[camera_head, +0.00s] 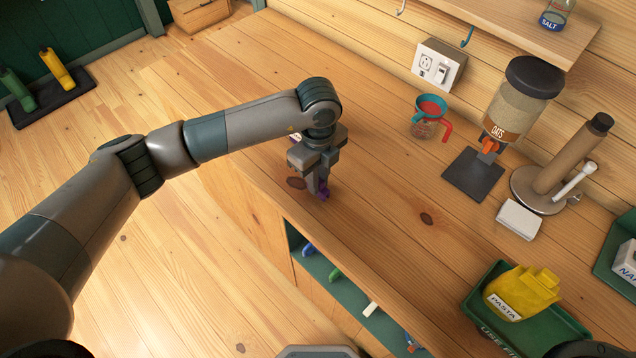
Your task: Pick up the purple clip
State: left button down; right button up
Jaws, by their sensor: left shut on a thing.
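The purple clip (323,193) is on the wooden counter (380,200) near its front edge, mostly hidden by my left gripper. My left gripper (321,187) points down over the counter and is shut on the purple clip. Only small purple parts show around the fingertips. I cannot tell whether the clip still touches the counter.
A measuring cup (425,128), an oats dispenser (518,100), a paper-towel holder (562,170) and a white block (519,219) stand to the right. A green tray (480,310) holds a yellow pasta bag (522,291). An open shelf (345,290) below holds several clips.

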aim_at(323, 181)
pick_arm(q)
jog(key=r+b, duration=0.1)
jog(key=d+r+b, duration=0.1)
jog(key=r, duration=0.1)
jog(key=shift+s, duration=0.1)
jog(key=s+d+r+b, duration=0.2)
jog(key=d+r+b, duration=0.3)
jog(key=d, duration=0.5)
jog(key=shift+s+d+r, duration=0.15)
jog(key=shift+d+r, duration=0.05)
jog(key=shift+r, duration=0.75)
jog(key=shift+a, duration=0.15)
